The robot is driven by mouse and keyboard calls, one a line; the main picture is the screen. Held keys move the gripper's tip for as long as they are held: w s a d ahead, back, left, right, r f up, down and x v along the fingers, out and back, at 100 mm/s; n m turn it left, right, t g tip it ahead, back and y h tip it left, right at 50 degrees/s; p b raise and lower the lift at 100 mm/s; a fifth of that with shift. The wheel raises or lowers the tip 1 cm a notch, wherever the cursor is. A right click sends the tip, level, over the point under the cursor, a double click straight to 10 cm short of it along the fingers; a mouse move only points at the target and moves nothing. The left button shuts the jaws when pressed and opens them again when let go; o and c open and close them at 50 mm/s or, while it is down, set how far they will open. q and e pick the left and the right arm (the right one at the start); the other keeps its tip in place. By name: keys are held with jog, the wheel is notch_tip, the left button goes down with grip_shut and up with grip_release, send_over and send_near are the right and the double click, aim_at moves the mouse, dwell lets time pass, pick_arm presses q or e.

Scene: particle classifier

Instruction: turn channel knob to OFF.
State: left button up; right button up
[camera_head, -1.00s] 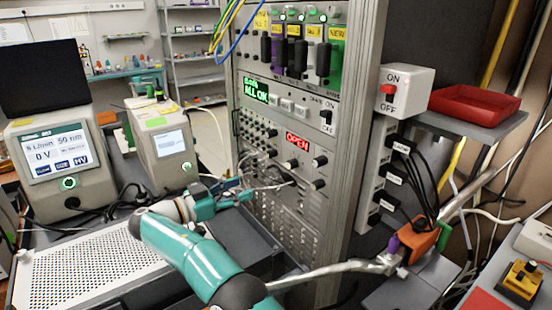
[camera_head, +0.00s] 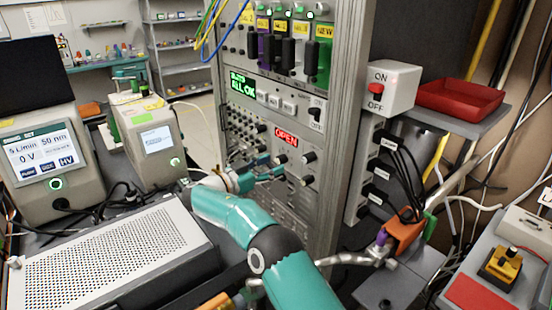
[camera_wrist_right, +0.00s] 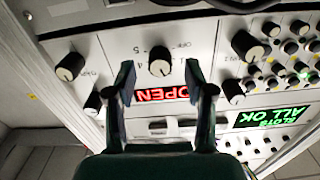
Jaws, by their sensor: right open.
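The dial knob marked with numbers (camera_wrist_right: 160,63), black with a light face, sits on the rack panel beside the red OPEN display. In the wrist view, which is upside down, small marks surround it, including a 5 and what looks like OFF. The way its pointer faces is not clear. In the head view the knob (camera_head: 280,160) is just above my right gripper (camera_head: 272,172). My right gripper (camera_wrist_right: 161,88) is open, with its two fingers on either side of the knob. Contact cannot be told. My left gripper is not seen.
Other black knobs (camera_head: 309,157) sit close by on the panel, and two show beside the fingers in the wrist view (camera_wrist_right: 70,66). A green ALL OK display (camera_head: 242,88) is farther up. A perforated white box (camera_head: 110,250) lies to the left of my arm.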

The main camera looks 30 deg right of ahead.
jog(key=shift+w+d, duration=0.1)
jog(key=shift+d, duration=1.2)
jog(key=shift+c, duration=0.4)
grip_shut()
